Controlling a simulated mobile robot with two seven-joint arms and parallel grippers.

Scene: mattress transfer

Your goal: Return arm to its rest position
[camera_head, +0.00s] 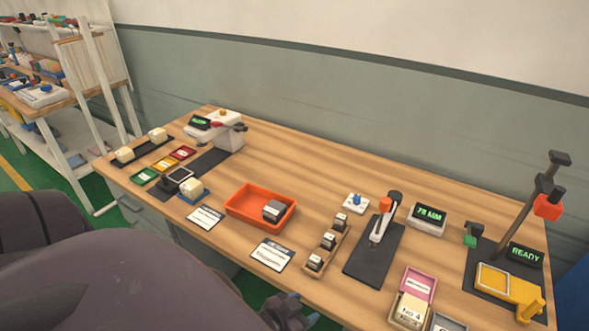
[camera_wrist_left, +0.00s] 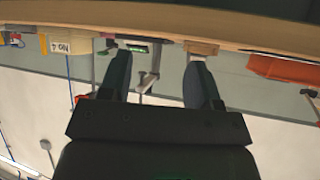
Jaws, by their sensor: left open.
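My left arm (camera_head: 130,275) comes in from the left and fills the lower left of the head view. My left gripper (camera_head: 290,314) shows at the bottom edge, by the table's near edge and partly cut off. In the left wrist view the gripper (camera_wrist_left: 160,75) has its two dark fingers spread apart with nothing held between them. That view looks upside down, with the wooden table edge (camera_wrist_left: 250,30) along the top. My right gripper is not in view.
On the table (camera_head: 330,190) stand an orange tray (camera_head: 233,207) holding a grey block, a black-based press (camera_head: 365,262), a "No 4" box (camera_head: 410,311), a pink tray (camera_head: 422,276) and a "READY" station (camera_head: 525,255). A shelf (camera_head: 100,60) stands left. Bare wood lies mid-table.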

